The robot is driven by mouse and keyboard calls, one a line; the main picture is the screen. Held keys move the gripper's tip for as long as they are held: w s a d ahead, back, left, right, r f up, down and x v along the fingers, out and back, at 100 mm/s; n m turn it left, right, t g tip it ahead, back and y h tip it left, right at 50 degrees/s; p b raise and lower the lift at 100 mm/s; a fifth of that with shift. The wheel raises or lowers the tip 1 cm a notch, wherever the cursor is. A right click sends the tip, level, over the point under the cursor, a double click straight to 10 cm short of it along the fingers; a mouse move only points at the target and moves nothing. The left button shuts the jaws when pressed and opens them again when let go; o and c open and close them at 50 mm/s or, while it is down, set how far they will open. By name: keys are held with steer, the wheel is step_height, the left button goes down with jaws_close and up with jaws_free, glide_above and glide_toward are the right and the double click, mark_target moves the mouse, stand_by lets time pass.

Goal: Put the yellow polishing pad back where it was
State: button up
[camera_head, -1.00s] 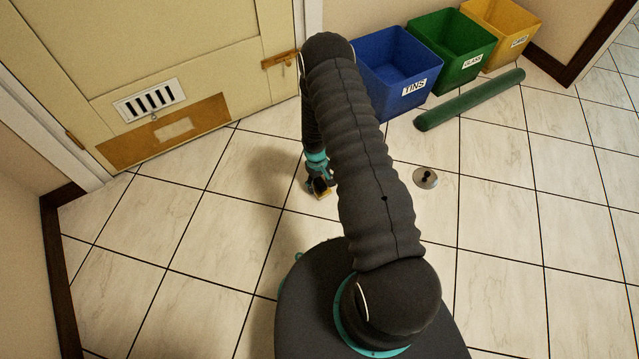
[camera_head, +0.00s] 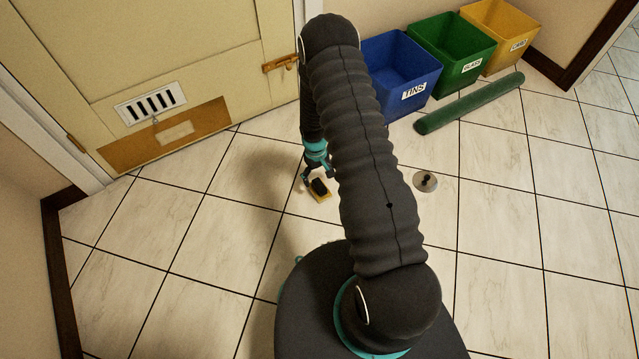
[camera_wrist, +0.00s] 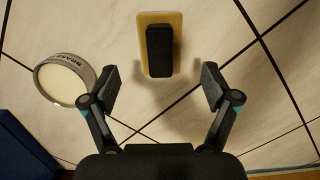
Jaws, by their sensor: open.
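The yellow polishing pad (camera_head: 321,196) with a dark grip block on top lies on the tiled floor. In the wrist view the pad (camera_wrist: 174,18) is ahead of my gripper (camera_wrist: 158,88), centred between the two spread fingers, with clear space on both sides of its black block. My gripper (camera_head: 318,178) is open and empty, just behind the pad in the head view. My arm hides part of the floor to the right of it.
A round tin labelled brass (camera_wrist: 60,82) stands left of my gripper. Blue (camera_head: 405,92), green (camera_head: 465,65) and yellow (camera_head: 510,45) bins line the wall. A green roll (camera_head: 470,103) and a metal disc with a knob (camera_head: 424,182) lie on the floor.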

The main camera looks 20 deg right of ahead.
step_height(320, 180, up, 6)
step_height(320, 180, up, 18)
steer(key=t, duration=0.2)
glide_above(318, 182)
steer(key=w, duration=0.1)
steer(key=s+a+r+m+t, duration=0.1)
steer(key=s+r, duration=0.3)
steer(key=r, duration=1)
steer(key=s+a+r+m+t, duration=0.1)
steer(key=s+r+t, duration=0.1)
steer(key=s+r, duration=0.6)
steer(key=s+a+r+t, duration=0.1)
steer(key=s+r+t, duration=0.1)
steer(key=s+r, duration=0.7)
steer(key=s, duration=0.7)
steer(key=shift+m, duration=0.4)
steer(key=shift+r, duration=0.1)
